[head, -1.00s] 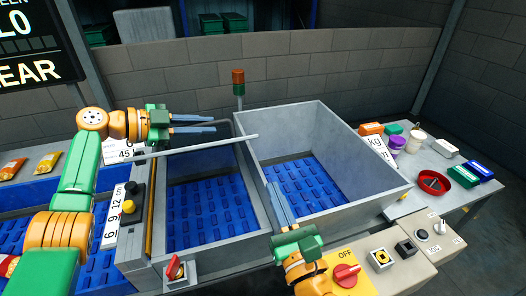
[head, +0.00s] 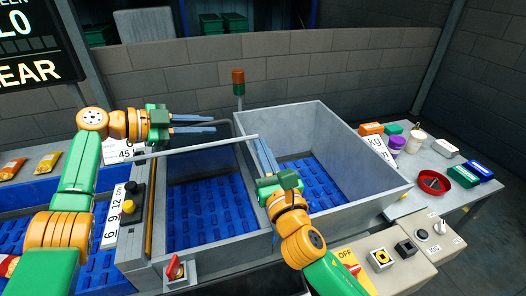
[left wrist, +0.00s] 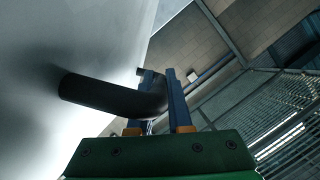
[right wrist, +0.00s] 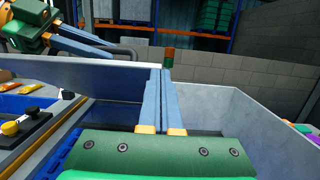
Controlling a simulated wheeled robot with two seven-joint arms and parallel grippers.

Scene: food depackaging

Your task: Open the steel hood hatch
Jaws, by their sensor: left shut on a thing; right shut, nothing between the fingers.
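The steel hood hatch (head: 195,146) shows in the head view as a thin pale strip, nearly edge-on, above the left blue-floored opening. In the left wrist view its pale face (left wrist: 70,35) fills the left side, with a dark bent-tube handle (left wrist: 105,96) on it. My left gripper (head: 214,124) is shut on this handle, behind the strip. The handle also shows dark by its fingertips in the head view. My right gripper (head: 257,140) is shut and empty, with its fingertips by the strip's right end. Whether they touch the hatch I cannot tell.
A steel bin (head: 370,190) with a blue floor stands to the right, its walls raised. A beacon (head: 238,82) stands behind. Control boxes with a red knob (head: 177,268) line the front. A side table (head: 425,160) holds several small items.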

